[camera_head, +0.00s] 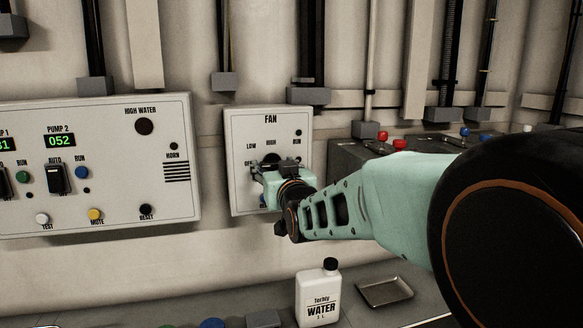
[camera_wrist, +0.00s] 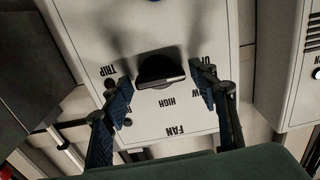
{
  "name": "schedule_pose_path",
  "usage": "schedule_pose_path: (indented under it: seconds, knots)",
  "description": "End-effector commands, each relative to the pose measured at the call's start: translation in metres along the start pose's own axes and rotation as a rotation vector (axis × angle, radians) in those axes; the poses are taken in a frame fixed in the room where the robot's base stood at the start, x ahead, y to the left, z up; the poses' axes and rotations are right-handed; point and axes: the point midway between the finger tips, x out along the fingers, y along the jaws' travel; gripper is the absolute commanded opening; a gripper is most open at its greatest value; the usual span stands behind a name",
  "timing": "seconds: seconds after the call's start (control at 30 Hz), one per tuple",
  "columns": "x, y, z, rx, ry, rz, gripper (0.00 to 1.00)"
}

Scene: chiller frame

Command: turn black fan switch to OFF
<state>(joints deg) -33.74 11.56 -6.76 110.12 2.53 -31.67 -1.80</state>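The fan panel (camera_head: 240,190) is a pale box on the wall, labelled FAN, with LOW, HIGH, RUN and a partly covered OFF. In the wrist view the panel (camera_wrist: 100,20) appears upside down. Its black fan switch (camera_wrist: 160,70) sits near the picture's middle, and its bar lies nearly crosswise. I cannot tell which label it points to. In the head view my gripper (camera_head: 266,172) is in front of the panel and hides most of the switch. In the wrist view my gripper (camera_wrist: 164,78) is open, with one finger on each side of the switch and visible gaps.
A larger control panel (camera_head: 120,180) with HIGH WATER and PUMP 2 markings is left of the fan panel. A grey box (camera_head: 345,155) with red and blue knobs is on the right. Below stand a white water bottle (camera_head: 318,296) and a metal tray (camera_head: 385,291).

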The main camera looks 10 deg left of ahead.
Motion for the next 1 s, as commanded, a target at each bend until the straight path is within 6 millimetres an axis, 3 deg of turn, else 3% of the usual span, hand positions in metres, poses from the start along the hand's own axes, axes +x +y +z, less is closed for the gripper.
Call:
schedule_pose_path:
  seconds: [0.37,0.8,1.0]
  knots:
    - [-0.003,0.0,0.001,0.002,-0.001,0.0,0.61]
    - [-0.059,0.0,0.0,0.002,0.0,0.0,0.61]
    - [-0.073,0.0,0.0,0.001,0.001,0.0,0.61]
